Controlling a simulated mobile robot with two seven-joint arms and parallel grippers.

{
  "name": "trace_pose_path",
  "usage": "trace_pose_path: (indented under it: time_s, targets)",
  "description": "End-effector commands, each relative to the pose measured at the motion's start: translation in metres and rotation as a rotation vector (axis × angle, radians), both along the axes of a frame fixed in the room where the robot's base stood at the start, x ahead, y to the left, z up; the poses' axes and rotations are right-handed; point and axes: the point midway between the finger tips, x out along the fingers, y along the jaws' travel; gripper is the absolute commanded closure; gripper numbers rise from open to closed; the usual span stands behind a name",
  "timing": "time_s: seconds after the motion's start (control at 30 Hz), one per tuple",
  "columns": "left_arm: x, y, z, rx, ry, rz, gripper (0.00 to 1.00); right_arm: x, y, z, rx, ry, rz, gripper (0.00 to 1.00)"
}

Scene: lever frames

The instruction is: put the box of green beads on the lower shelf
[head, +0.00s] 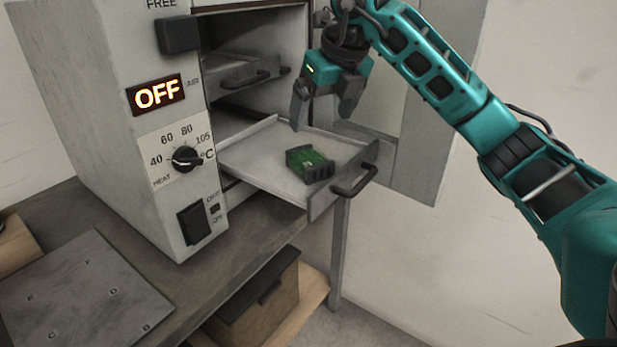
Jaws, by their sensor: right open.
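The box of green beads (309,164) is a small dark-ended box with green sides. It lies on the lower shelf (255,158), a pulled-out grey tray with a front handle (355,182), near the tray's front right. My right gripper (320,118) is open and empty, pointing down above the tray, a little above and behind the box and apart from it. The upper shelf (238,73) sits pushed in inside the oven, with its own handle. My left gripper is out of view.
The oven (110,110) has an OFF display (156,94), a heat dial (186,158) and a switch (194,224). Its door (415,150) stands open at the right. A grey plate (85,295) lies on the bench at the left; a brown box (262,305) stands below.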

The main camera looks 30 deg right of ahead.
Motion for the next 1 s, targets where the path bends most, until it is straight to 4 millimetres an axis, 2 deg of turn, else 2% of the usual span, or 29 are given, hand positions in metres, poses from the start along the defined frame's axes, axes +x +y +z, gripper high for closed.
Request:
trace_pose_path:
  time_s: [0.17,0.27,0.37,0.43,0.5,0.6,0.7,0.77,0.87,0.97,1.0]
  targets:
    - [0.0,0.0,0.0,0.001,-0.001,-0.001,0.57,0.0,0.004,-0.003,0.011,0.002,0.012,0.04]
    - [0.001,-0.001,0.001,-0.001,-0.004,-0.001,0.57,0.002,0.03,-0.023,0.087,0.016,0.095,0.04]
    - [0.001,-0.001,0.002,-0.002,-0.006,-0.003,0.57,-0.004,0.087,-0.057,0.281,0.04,0.247,0.04]
    - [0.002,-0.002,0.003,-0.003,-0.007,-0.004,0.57,-0.016,0.138,-0.078,0.49,0.056,0.357,0.04]
    - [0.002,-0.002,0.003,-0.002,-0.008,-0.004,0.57,-0.033,0.187,-0.089,0.735,0.066,0.429,0.04]
    - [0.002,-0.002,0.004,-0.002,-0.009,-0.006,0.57,-0.056,0.238,-0.088,1.1,0.071,0.439,0.04]
    - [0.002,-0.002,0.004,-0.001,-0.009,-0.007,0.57,-0.069,0.264,-0.079,1.46,0.065,0.337,0.04]
    - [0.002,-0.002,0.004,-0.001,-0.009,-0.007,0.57,-0.07,0.268,-0.074,1.664,0.055,0.218,0.04]
    - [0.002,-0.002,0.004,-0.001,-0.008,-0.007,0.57,-0.063,0.257,-0.081,1.957,0.04,-0.071,0.04]
    - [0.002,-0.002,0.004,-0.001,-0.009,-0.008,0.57,-0.053,0.232,-0.111,2.166,0.028,-0.461,0.04]
    - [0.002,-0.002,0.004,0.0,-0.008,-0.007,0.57,-0.052,0.22,-0.13,2.219,0.026,-0.639,0.04]
